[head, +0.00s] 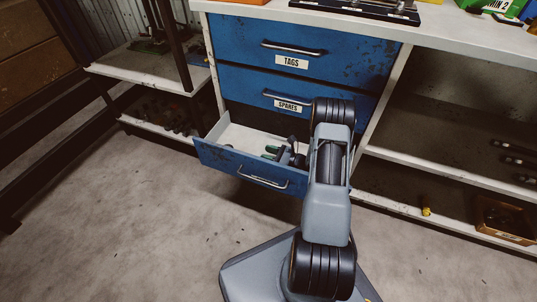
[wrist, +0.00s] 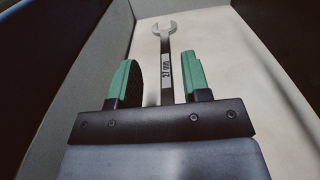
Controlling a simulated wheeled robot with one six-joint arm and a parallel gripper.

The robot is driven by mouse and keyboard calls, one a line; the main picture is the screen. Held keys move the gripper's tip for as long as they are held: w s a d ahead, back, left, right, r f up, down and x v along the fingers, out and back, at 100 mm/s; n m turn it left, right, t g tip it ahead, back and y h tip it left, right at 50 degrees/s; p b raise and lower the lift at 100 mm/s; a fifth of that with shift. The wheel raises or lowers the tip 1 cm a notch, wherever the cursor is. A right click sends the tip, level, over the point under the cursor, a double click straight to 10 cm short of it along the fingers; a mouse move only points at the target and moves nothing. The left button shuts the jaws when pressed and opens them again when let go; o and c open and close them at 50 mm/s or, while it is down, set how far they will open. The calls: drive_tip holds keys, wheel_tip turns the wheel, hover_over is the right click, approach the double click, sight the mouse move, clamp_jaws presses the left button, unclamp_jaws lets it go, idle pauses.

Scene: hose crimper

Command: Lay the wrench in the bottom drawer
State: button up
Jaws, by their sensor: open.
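The bottom drawer (head: 222,163) is pulled out of the blue cabinet, with a pale inside. In the wrist view the wrench (wrist: 164,38), silver-headed with a dark shank and a "27 mm" label, lies on the pale drawer floor (wrist: 235,60). My gripper (wrist: 162,80) is open, its green-padded fingers on either side of the shank with gaps showing. The wrench's near end is hidden behind my gripper. In the head view my gripper (head: 272,152) is down inside the drawer, and I cannot make out the wrench there.
The closed drawers marked TAGS (head: 340,62) and SPARES (head: 338,93) sit above the open one. Open shelves (head: 440,165) stand to the right, with a small box (head: 505,217) low down. Another shelf unit (head: 150,65) is at left. Dark drawer walls rise beside my gripper.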

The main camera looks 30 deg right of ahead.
drive_tip(key=v, duration=0.2)
drive_tip(key=p+v, duration=0.1)
drive_tip(key=v, duration=0.1)
drive_tip(key=r+p+v, duration=0.1)
drive_tip(key=v, duration=0.1)
drive_tip(key=shift+s+d, duration=0.15)
drive_tip(key=shift+s+d+f, duration=0.1)
drive_tip(key=shift+s+d, duration=0.25)
drive_tip(key=shift+s, duration=0.05)
drive_tip(key=shift+p, duration=0.3)
